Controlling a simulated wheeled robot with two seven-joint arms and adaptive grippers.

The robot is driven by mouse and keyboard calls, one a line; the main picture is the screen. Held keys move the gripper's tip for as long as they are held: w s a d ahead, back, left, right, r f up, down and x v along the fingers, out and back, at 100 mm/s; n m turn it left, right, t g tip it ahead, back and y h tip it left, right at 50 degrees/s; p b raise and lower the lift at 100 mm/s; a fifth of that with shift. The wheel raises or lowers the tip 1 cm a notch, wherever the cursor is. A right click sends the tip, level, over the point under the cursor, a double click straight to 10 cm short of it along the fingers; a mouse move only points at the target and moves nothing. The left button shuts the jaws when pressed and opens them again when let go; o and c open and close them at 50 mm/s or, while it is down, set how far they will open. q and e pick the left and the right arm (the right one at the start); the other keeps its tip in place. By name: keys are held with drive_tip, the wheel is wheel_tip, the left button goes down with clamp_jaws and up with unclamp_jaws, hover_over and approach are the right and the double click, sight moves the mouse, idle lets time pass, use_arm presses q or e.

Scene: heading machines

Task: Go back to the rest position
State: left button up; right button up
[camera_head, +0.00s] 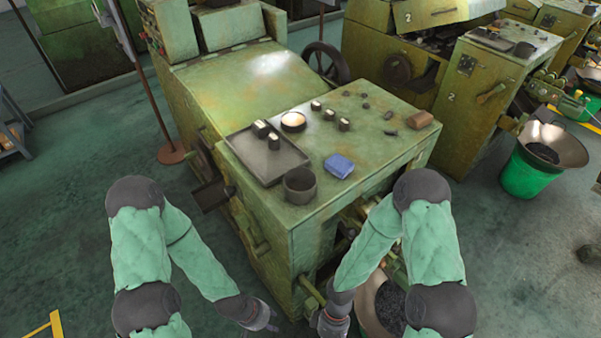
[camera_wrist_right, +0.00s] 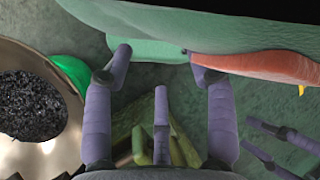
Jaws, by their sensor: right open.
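My left gripper (camera_head: 266,324) hangs low at the bottom edge of the head view, left of the green machine's front corner. Its purple fingers also show at the right edge of the right wrist view (camera_wrist_right: 268,142), apart and with nothing seen between them. My right arm comes down in front of the machine; only its dark wrist shows at the bottom of the head view, and its fingers are out of frame. In the right wrist view my right gripper (camera_wrist_right: 160,66) is open, its purple fingers spread and empty.
The worn green machine (camera_head: 262,205) stands close ahead; its top bears a dark tray (camera_head: 290,160), a dark cup (camera_head: 299,186) and a blue packet (camera_head: 339,165). A pan of dark pieces (camera_head: 389,307) is beside my right forearm.

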drive_tip(key=w+d+f+m+t+y, duration=0.1)
drive_tip(key=w+d+m+t+y, duration=0.1)
drive_tip(key=w+m+t, duration=0.4)
drive_tip(key=shift+w+f+m+y, duration=0.25)
drive_tip(key=shift+w+m, duration=0.85)
drive_tip(key=shift+m, duration=1.2)
drive_tip(key=shift+d, duration=0.1)
idle(0.3)
